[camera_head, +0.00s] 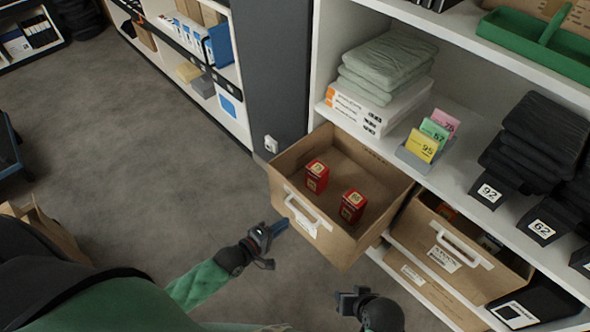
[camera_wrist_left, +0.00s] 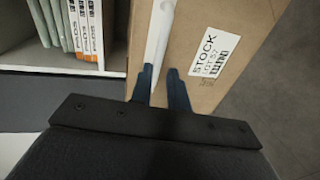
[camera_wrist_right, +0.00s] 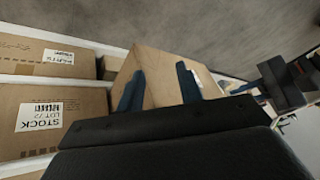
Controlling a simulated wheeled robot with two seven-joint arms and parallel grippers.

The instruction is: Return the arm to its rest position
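My left gripper (camera_head: 276,229) is in front of the pulled-out cardboard drawer (camera_head: 287,183), just left of its white handle (camera_head: 308,210). In the left wrist view its fingers (camera_wrist_left: 164,82) stand a little apart, with the handle (camera_wrist_left: 160,38) beyond and in line with the gap. In the head view the gripper looks apart from the handle. My right gripper (camera_head: 350,298) is low in front of the shelf. In the right wrist view its fingers (camera_wrist_right: 160,88) are wide apart and nothing is between them.
A second drawer (camera_head: 463,244) is slightly out at right. The shelf holds folded cloths (camera_head: 389,65) and coloured cards (camera_head: 422,146). The grey floor (camera_head: 140,150) at left is clear.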

